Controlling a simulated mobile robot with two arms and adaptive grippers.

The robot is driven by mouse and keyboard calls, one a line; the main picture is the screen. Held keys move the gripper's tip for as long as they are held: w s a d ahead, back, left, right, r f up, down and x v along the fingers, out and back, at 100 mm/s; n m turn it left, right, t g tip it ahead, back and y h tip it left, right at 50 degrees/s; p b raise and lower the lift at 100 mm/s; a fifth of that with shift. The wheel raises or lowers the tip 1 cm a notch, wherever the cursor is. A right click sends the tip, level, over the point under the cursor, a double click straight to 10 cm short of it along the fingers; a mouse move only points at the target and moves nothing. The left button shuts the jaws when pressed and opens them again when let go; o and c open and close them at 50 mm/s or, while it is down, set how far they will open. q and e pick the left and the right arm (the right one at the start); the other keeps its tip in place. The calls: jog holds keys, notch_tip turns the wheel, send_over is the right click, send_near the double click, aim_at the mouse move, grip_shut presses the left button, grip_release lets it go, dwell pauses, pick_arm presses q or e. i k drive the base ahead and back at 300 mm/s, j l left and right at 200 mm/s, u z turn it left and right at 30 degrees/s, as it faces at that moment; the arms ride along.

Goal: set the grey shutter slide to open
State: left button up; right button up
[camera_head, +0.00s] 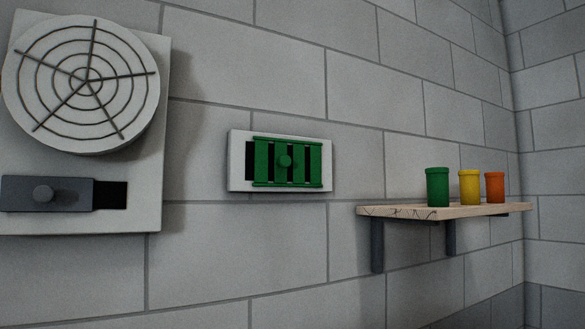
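How much opening lies behind the slide is hidden. Neither of my grippers shows in this view.
A round fan grille (86,80) sticks out above the slide. A wooden wall shelf (400,211) holds a green jar (437,188), a yellow jar (469,188) and an orange jar (495,188).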

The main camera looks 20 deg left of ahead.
aim_at(18, 193)
jog(key=u, duration=1.9)
